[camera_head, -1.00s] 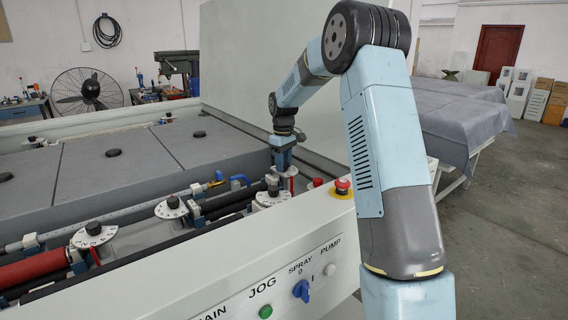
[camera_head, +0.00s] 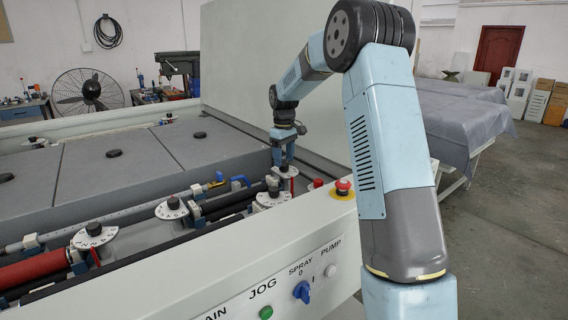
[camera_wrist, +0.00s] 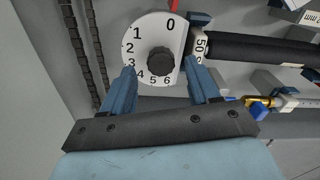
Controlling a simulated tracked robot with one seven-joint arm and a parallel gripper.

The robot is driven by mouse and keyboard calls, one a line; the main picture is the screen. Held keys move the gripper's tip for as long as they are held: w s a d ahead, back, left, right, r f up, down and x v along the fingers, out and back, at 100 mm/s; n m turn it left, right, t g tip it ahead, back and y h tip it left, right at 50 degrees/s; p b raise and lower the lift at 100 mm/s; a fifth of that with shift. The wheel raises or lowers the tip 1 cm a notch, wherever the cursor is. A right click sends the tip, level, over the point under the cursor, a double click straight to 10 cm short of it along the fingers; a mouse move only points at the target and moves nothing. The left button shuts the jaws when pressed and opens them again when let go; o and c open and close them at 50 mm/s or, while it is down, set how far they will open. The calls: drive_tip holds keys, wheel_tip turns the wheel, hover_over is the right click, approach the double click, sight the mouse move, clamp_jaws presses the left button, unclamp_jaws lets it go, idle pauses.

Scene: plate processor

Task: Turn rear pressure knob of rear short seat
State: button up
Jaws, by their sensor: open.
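The pressure knob is a round black knob (camera_wrist: 160,62) on a white dial (camera_wrist: 150,38), numbered 0 to 6 with a red mark beside the 0, in the wrist view. My gripper (camera_wrist: 160,68) is open, with one blue finger on each side of the knob. I cannot tell whether either finger touches it. In the head view my gripper (camera_head: 284,160) points down at the far end of the machine's roller row. There the knob is mostly hidden by the fingers, and part of its dial (camera_head: 293,171) shows.
More dial knobs stand along the rollers: one close in front (camera_head: 272,187), others farther left (camera_head: 169,203) (camera_head: 92,229). A red emergency button (camera_head: 343,185) sits on the front panel. A dark roller (camera_wrist: 260,48) lies right of the dial. The tall white cover (camera_head: 270,65) rises behind.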

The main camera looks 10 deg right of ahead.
sight(284, 164)
wheel_tip(284, 164, up, 11)
idle(0.4)
drive_tip(key=s+r+m+t, duration=0.2)
drive_tip(key=s+r, duration=0.2)
drive_tip(key=s, duration=0.8)
drive_tip(key=s+r+m+t, duration=0.15)
drive_tip(key=s+r, duration=0.35)
drive_tip(key=s, duration=0.7)
drive_tip(key=s+f+m+t, duration=0.1)
drive_tip(key=s+f+m, duration=0.1)
drive_tip(key=s, duration=0.8)
drive_tip(key=s+f+m+t, duration=0.1)
drive_tip(key=s+f, duration=0.4)
drive_tip(key=s, duration=0.6)
drive_tip(key=shift+s+m, duration=0.2)
drive_tip(key=shift+m, duration=0.15)
